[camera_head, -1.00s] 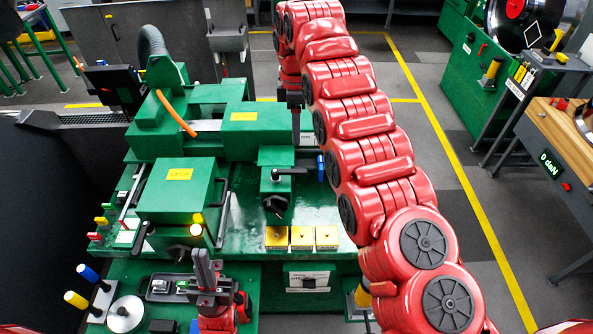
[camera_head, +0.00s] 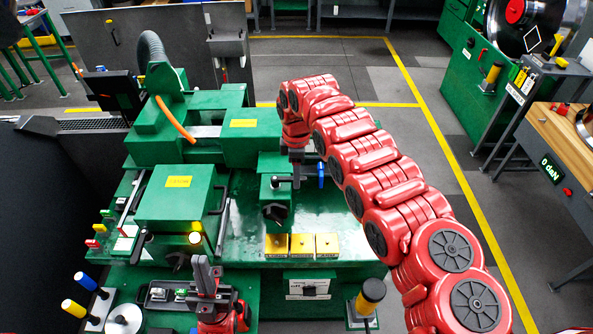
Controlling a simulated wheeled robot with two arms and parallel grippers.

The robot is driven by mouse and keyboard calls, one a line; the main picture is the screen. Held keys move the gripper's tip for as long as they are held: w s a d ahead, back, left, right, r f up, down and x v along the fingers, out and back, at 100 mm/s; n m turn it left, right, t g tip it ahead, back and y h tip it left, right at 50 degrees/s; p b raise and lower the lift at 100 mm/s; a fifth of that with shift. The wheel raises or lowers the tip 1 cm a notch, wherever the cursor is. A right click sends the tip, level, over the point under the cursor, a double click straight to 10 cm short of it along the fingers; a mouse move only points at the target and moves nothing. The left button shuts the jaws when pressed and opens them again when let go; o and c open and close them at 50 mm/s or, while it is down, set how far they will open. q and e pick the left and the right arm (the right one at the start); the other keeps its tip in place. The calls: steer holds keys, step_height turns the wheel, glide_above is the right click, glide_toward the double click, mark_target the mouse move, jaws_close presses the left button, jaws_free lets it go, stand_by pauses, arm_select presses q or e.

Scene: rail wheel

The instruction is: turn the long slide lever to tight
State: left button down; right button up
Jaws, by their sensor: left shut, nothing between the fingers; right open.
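A green slide block (camera_head: 277,197) stands on the machine bed. A small black lever (camera_head: 284,182) lies on its top, and a blue-handled lever (camera_head: 321,173) hangs at its right side. I cannot tell from labels which one is the long slide lever. My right gripper (camera_head: 296,174) points down at the block's upper right, close to the black lever's right end and left of the blue handle. Its fingers are dark and small in view; contact is not clear. My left gripper (camera_head: 204,278) is shut and empty above the front of the machine, pointing up in the picture.
Several yellow blocks (camera_head: 302,245) sit on the bed's front edge. A green box (camera_head: 176,194) with black handles stands left of the slide. A black and yellow post (camera_head: 367,297) stands at the front right.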

steer(key=shift+w, duration=0.1)
jaws_close()
stand_by(1.2)
